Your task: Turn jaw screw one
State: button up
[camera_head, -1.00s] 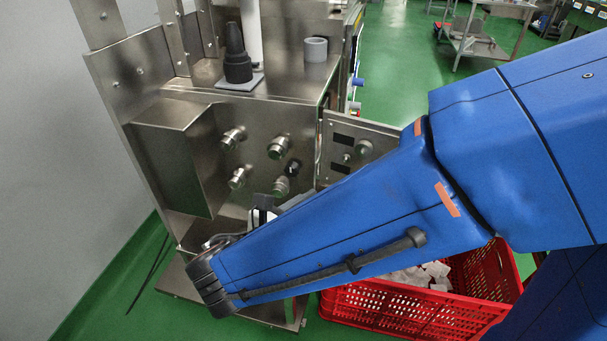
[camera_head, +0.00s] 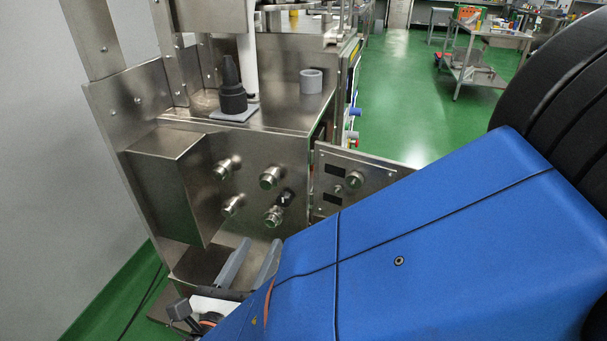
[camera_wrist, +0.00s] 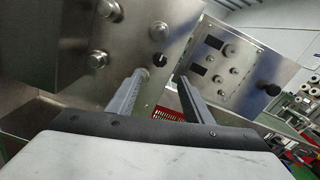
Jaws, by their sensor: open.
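Several round metal screw knobs stick out of the steel front panel (camera_head: 195,215): upper left (camera_head: 227,168), upper right (camera_head: 270,177), lower left (camera_head: 232,205) and lower right (camera_head: 274,215). No readable mark tells which is jaw screw one. A small black knob (camera_head: 285,197) sits beside the right-hand ones. My gripper (camera_head: 259,245) is open and empty, below the knobs, with its grey fingers pointing up towards the panel. In the wrist view my gripper (camera_wrist: 162,77) has its left fingertip overlapping a knob in the picture; contact cannot be told. The black knob (camera_wrist: 159,58) shows between and above the fingertips.
A hinged control panel (camera_head: 352,182) stands out to the right of the knobs. A boxy steel cover (camera_head: 165,185) juts out on their left. A black nozzle-like part (camera_head: 232,85) and a grey ring (camera_head: 311,81) stand on top of the machine.

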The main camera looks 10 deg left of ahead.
aim_at(283, 203)
jog(key=w, duration=0.9)
jog(key=w+d, duration=0.1)
jog(key=w, duration=0.4)
jog(key=c, duration=1.1)
